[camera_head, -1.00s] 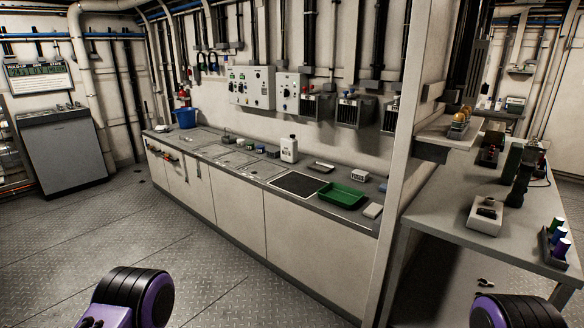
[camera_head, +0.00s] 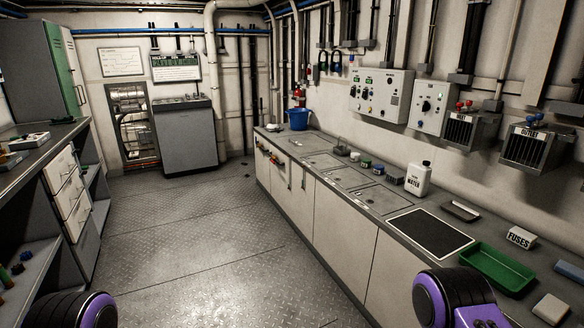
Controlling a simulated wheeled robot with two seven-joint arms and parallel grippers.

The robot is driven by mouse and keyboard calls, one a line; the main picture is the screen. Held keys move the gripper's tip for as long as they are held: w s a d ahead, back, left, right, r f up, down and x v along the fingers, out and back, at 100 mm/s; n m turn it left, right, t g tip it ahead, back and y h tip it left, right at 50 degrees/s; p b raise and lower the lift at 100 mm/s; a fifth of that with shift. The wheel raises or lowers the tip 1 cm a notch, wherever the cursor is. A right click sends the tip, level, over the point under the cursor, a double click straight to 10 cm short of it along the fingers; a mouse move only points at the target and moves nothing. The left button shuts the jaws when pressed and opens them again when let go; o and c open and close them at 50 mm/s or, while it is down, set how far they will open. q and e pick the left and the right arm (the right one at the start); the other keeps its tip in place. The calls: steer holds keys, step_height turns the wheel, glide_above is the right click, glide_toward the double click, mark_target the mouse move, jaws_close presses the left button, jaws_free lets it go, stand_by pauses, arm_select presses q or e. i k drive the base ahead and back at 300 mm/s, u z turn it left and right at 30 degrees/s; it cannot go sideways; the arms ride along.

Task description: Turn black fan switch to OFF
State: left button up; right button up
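A large grey control panel (camera_head: 381,96) is on the back wall above the counter, with several small knobs and lights. A smaller grey panel (camera_head: 430,108) to its right carries a black rotary knob (camera_head: 426,106). Its label is too small to read, so I cannot tell for sure that it is the fan switch, nor which position it points to. Only rounded black and purple parts of my two arms show at the bottom edge, one at left and one at right. Neither gripper is in view.
The long counter (camera_head: 340,230) runs below the panels. It holds a blue bucket (camera_head: 298,119), a white bottle (camera_head: 418,180), a green tray (camera_head: 497,268) and a fuses box (camera_head: 521,238). Vented outlet boxes (camera_head: 540,146) are at right. The metal floor (camera_head: 190,240) is clear.

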mark_target(426, 107)
steer(key=u, duration=0.15)
steer(key=i, duration=1.7)
steer(key=z, duration=0.65)
steer(key=i, duration=1)
steer(key=z, duration=0.65)
